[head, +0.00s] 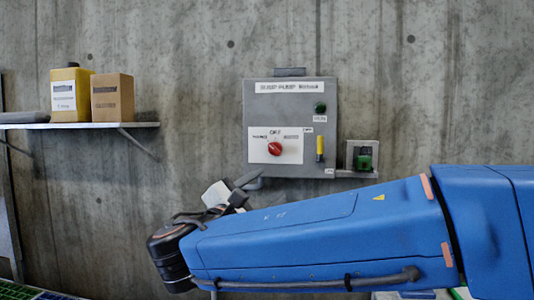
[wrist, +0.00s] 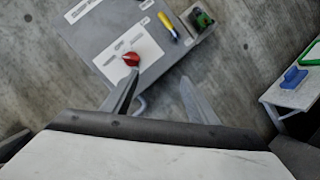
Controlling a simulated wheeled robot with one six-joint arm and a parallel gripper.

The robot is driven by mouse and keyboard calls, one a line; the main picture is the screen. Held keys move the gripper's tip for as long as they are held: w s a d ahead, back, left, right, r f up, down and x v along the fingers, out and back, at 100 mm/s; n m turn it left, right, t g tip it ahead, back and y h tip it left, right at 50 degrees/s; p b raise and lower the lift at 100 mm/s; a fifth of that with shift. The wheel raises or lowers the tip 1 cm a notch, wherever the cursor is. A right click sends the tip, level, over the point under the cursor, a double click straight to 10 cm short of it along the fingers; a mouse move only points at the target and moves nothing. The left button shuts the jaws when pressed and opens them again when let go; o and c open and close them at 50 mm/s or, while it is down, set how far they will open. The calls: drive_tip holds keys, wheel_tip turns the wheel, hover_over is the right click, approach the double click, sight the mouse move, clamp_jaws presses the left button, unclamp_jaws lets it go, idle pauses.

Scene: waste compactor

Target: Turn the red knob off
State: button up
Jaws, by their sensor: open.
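The red knob (head: 275,148) sits on a white plate (head: 258,157) on the grey control box (head: 262,110) on the wall. A label reading OFF is above the knob. The knob also shows in the wrist view (wrist: 131,58), just beyond the tip of the left finger. My gripper (head: 252,181) is below and a little left of the box in the head view, apart from the knob. In the wrist view my gripper (wrist: 158,84) has its two fingers spread with nothing between them.
The box also has a green button (head: 320,107) and a yellow handle (head: 320,148). A green device (head: 364,158) sits on a small bracket at its right. A wall shelf (head: 90,126) holds a yellow container (head: 71,94) and a brown box (head: 112,97).

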drive_tip(key=n+t, duration=0.1)
drive_tip(key=t, duration=0.1)
approach(273, 151)
drive_tip(key=shift+y, duration=0.3)
drive_tip(key=x, duration=0.9)
drive_tip(key=shift+s+r, duration=0.15)
drive_tip(key=c, duration=1.1)
